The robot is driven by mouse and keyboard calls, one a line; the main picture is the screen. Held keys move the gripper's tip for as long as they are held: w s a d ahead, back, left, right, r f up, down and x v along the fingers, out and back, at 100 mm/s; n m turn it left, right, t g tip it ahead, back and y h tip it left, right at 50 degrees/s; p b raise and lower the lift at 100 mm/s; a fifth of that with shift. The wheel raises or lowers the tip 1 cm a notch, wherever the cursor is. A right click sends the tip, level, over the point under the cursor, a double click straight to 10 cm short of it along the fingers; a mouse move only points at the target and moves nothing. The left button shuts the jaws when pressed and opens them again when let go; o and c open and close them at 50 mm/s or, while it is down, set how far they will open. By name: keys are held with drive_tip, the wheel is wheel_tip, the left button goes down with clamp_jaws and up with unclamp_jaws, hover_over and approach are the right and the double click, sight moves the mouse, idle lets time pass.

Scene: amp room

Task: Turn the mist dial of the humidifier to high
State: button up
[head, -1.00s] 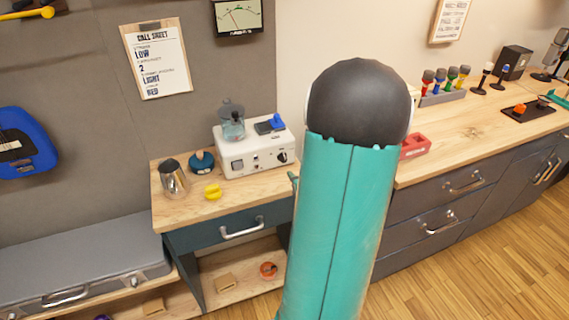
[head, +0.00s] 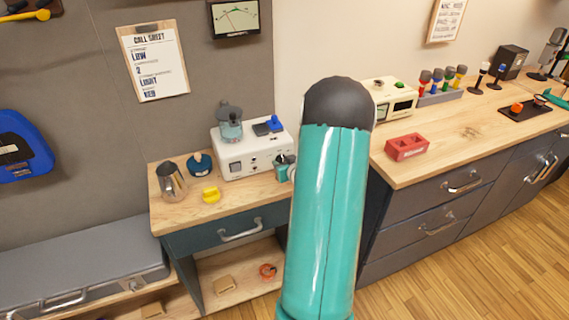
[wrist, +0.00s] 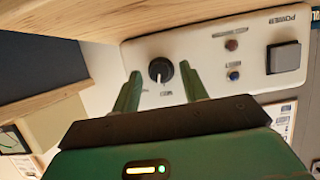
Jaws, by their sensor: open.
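The humidifier is a white box (head: 238,160) with a clear grey-blue tank (head: 230,124) and a blue part on top, on the small wooden table. Its black mist dial (wrist: 161,70) shows in the wrist view, with a white pointer mark towards the picture's bottom. The lettering beside it is too small to read. My gripper (wrist: 160,68) is open, its two green fingers on either side of the dial in the picture; I cannot tell whether they touch it. In the head view my gripper (head: 284,165) is at the box's right front corner and hides the dial.
A square grey button (wrist: 284,58) and small red and blue buttons share the panel. A red block (head: 406,147) is on the right counter.

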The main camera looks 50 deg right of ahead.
clamp_jaws()
drive_tip(key=shift+s+d+m+t+y, duration=0.15)
drive_tip(key=shift+m+t+y, duration=0.45)
drive_tip(key=shift+m, duration=0.6)
drive_tip(key=m+y, duration=0.1)
drive_tip(key=m+t+y, duration=0.1)
drive_tip(key=m, duration=0.1)
drive_tip(key=shift+s+d+f+m, duration=0.1)
drive_tip(key=shift+d+f+m, duration=0.1)
drive_tip(key=shift+m, duration=0.1)
drive_tip(key=shift+t, duration=0.3)
unclamp_jaws()
